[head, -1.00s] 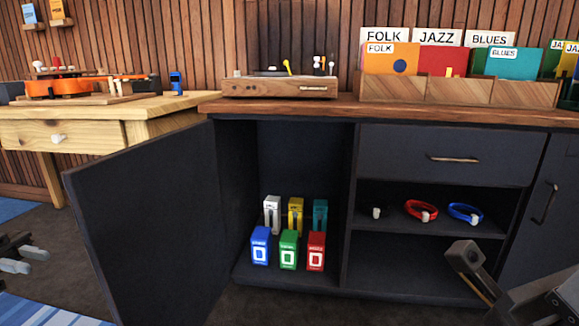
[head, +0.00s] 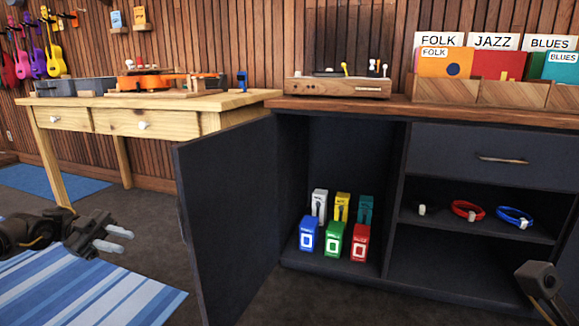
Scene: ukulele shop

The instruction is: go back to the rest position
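My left gripper (head: 118,240) is at the lower left in the head view, above the striped rug. Its two pale fingertips are apart with a gap between them, and nothing is between them. My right arm (head: 541,284) shows only in part at the lower right corner, in front of the cabinet; its fingertips are not in view.
The dark cabinet door (head: 230,215) stands open between my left gripper and the cabinet. Several small boxes (head: 333,240) stand inside. Red (head: 467,210) and blue (head: 515,216) straps lie on a shelf. A wooden table (head: 150,123) stands behind left. A striped rug (head: 90,295) covers the left floor.

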